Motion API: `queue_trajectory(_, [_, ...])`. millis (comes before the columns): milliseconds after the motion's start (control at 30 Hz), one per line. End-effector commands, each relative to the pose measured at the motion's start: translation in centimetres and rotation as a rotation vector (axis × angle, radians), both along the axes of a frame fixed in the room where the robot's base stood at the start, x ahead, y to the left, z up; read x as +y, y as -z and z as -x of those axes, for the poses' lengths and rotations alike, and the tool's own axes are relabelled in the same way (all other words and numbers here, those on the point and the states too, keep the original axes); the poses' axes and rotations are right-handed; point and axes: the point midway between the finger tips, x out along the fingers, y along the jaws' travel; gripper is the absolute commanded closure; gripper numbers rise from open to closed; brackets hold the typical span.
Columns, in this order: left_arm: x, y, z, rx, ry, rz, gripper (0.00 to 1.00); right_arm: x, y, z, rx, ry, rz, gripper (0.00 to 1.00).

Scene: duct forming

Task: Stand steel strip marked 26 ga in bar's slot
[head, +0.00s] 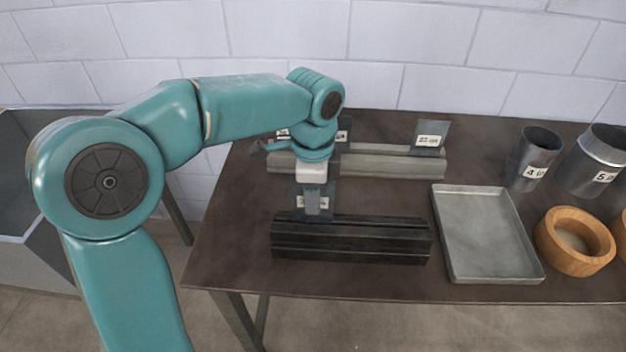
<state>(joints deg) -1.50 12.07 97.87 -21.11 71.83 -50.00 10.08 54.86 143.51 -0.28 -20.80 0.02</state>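My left gripper (313,204) points down over the left part of the black slotted bar (355,242). It appears shut on a thin grey steel strip (328,192) that stands upright. The finger covers the middle of the strip's white label, so I cannot read its gauge. The strip's lower edge meets the top of the black bar near its left end; I cannot tell whether it sits in the slot. My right gripper is not in view.
Behind, a pale grey bar (390,164) holds upright labelled strips, one at the right (431,138) and others partly behind my arm. To the right are a grey metal tray (487,235), metal cylinders (538,155) and wooden rings (573,241). The dark table's (225,250) front left is clear.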

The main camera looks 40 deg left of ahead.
Motion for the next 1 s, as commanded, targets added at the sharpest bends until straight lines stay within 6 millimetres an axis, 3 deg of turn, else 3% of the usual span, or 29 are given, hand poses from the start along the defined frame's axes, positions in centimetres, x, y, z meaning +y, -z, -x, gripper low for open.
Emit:
queue_trajectory(167, [-0.1, -2.8, -0.1, -0.006, 0.001, 0.001, 0.63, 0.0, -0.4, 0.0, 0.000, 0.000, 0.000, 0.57])
queue_trajectory(400, [-0.1, -9.3, -0.1, -0.006, 0.001, 0.001, 0.63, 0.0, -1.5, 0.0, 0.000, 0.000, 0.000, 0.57])
queue_trajectory(600, [-0.1, -13.8, -0.1, -0.005, 0.001, 0.000, 0.63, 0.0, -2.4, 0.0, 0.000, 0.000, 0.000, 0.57])
queue_trajectory(800, [0.0, -15.9, 0.0, -0.001, 0.001, 0.000, 0.63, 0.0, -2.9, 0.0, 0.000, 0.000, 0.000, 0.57])
queue_trajectory(1000, [0.0, -16.2, 0.0, 0.000, 0.001, 0.000, 0.63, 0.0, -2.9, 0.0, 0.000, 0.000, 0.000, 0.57])
